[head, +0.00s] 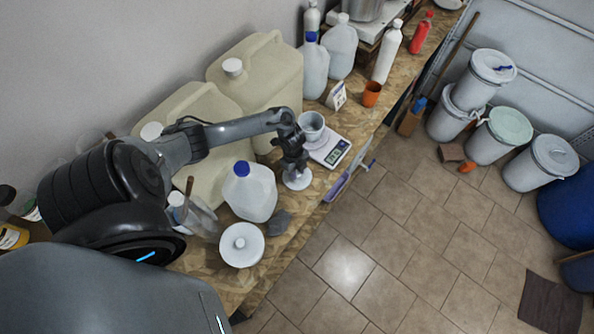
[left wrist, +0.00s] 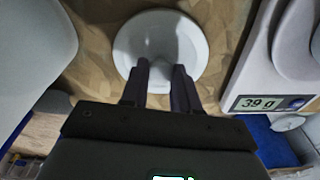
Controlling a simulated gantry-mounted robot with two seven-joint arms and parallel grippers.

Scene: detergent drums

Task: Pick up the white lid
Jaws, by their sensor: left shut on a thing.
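The white lid (head: 298,182) is a round disc at the work surface, just left of the kitchen scale in the head view. It also shows in the left wrist view (left wrist: 135,38), below my fingertips. My left gripper (head: 294,168) points down over the lid. In the left wrist view its two dark fingers (left wrist: 161,72) are shut on the lid's small central knob, which they mostly hide. I cannot tell whether the lid is raised off the board. My right gripper is not in view.
A digital scale (head: 329,148) with a cup (head: 311,125) stands close right of the lid. Large beige canisters (head: 262,78) line the wall. The board's front edge is near.

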